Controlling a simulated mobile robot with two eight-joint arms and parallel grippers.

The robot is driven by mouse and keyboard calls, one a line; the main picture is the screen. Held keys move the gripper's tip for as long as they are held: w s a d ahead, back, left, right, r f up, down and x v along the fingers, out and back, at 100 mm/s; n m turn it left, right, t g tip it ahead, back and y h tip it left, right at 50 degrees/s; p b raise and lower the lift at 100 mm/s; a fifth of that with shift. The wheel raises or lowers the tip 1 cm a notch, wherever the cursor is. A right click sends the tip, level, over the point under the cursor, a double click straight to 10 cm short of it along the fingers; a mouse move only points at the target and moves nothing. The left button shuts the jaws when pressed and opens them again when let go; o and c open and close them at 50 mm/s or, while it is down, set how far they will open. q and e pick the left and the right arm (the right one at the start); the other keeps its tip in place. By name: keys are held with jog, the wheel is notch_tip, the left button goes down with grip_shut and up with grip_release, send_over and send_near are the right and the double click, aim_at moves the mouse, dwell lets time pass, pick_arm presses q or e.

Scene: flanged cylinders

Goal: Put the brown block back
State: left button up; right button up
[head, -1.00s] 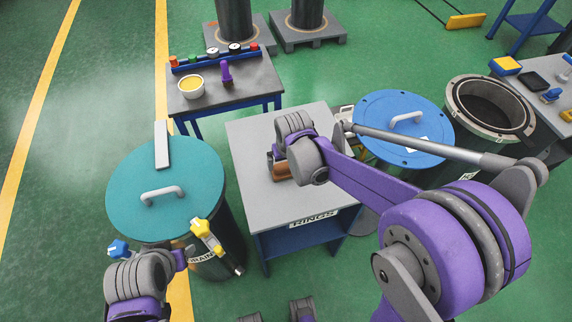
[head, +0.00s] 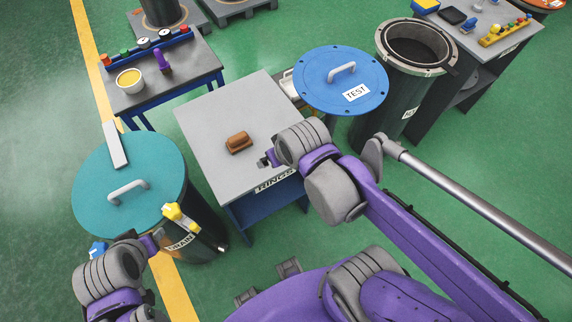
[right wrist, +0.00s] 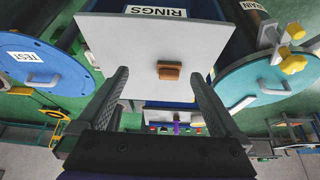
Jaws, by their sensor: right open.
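The brown block (head: 239,142) lies on the grey top of the table marked RINGS (head: 214,112). It has a rounded upper part on a flat base. My right gripper (head: 269,158) is to the right of the block, apart from it. The right wrist view shows its two fingers spread and empty (right wrist: 158,76), with the brown block (right wrist: 169,72) on the table beyond them. My left gripper (head: 156,240) is at the lower left beside the teal-lidded DRAIN drum (head: 90,195). Its fingers are partly hidden, close to a yellow clamp part (head: 178,214).
A blue-lidded TEST drum (head: 318,68) stands right of the table's far end, with an open drum (head: 415,55) beyond. A small table (head: 150,98) at the back left carries a bowl (head: 130,82) and a purple object (head: 163,62). Most of the RINGS tabletop is bare.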

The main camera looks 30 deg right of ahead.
jog(key=shift+s+d+f, duration=0.1)
jog(key=shift+s+f, duration=0.1)
jog(key=shift+s, duration=0.4)
jog(key=shift+s+d+f, duration=0.1)
jog(key=shift+s+f, duration=0.1)
jog(key=shift+s, duration=0.4)
jog(key=shift+s+d+f, duration=0.1)
jog(key=shift+s+f, duration=0.1)
jog(key=shift+s, duration=0.4)
